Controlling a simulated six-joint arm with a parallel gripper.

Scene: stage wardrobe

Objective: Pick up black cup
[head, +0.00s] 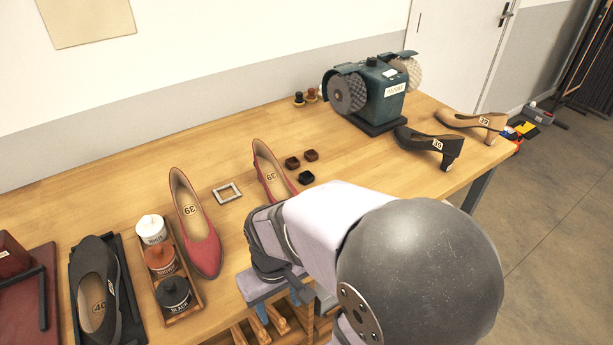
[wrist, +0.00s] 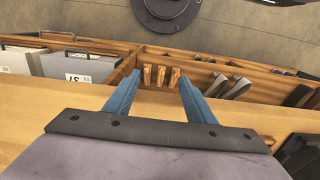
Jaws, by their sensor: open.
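The black cup (head: 173,293), labelled BLACK, stands in the near slot of a wooden tray at the lower left of the head view. A brown cup (head: 161,258) and a white cup (head: 151,229) stand behind it in the same tray (head: 187,313). My gripper (head: 270,316) is at the table's front edge, to the right of the tray and apart from it. In the wrist view my gripper (wrist: 157,98) shows two blue fingers spread apart with nothing between them. The black cup is not in the wrist view.
A red shoe (head: 199,232) lies just right of the tray. A black shoe (head: 97,290) sits on a dark tray to its left. A green polishing machine (head: 382,92) stands at the back. Below the edge, a drawer holds wooden-handled tools (wrist: 161,75). Mid-table wood is mostly clear.

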